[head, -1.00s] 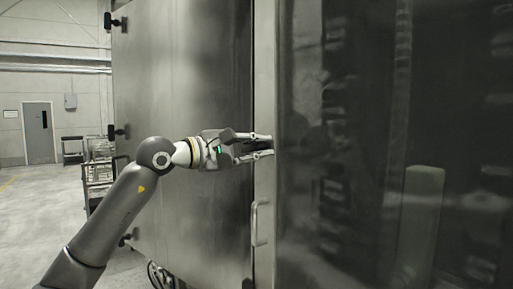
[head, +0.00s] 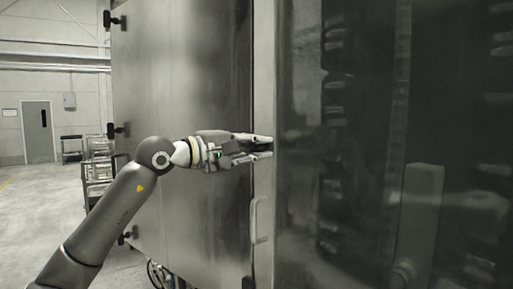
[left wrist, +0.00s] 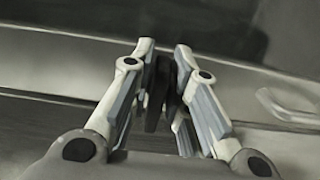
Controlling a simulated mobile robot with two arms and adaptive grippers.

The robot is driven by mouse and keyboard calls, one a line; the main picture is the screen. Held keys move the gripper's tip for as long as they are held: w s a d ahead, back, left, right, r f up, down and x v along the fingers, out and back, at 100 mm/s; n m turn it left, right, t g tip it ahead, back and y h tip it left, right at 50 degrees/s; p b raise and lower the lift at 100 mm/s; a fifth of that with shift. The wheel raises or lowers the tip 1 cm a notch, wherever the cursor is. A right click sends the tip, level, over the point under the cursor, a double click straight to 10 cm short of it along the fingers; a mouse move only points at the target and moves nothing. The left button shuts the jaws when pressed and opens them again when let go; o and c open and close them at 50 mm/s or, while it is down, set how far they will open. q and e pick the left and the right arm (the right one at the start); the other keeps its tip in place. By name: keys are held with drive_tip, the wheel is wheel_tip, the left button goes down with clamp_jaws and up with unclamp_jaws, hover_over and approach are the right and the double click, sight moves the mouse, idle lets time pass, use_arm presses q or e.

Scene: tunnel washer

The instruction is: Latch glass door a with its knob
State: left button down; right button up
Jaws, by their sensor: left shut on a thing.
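The glass door (head: 350,190) is the large dark pane filling the right of the head view, beside a pale upright frame edge. It looks flush with the steel panel, but I cannot tell whether it is fully closed. My left gripper (head: 268,147) reaches across to that edge, above the door's pull handle (head: 258,220). In the left wrist view the gripper (left wrist: 164,50) has its two fingers on either side of a dark knob (left wrist: 158,92) and is shut on it. The fingers largely hide the knob in the head view. My right gripper is not in view.
A broad steel panel (head: 190,90) of the washer stands behind my left arm, with dark knobs along its left edge. A wire cart (head: 98,165) stands at the left on open floor. A grey door (head: 37,132) is in the far wall.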

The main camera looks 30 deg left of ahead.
use_arm(q)
drive_tip(key=c, duration=1.5)
unclamp_jaws()
drive_tip(key=shift+d, duration=0.1)
drive_tip(key=v, duration=0.6)
drive_tip(key=shift+w+f, duration=0.1)
approach(252, 148)
drive_tip(key=shift+s, duration=0.25)
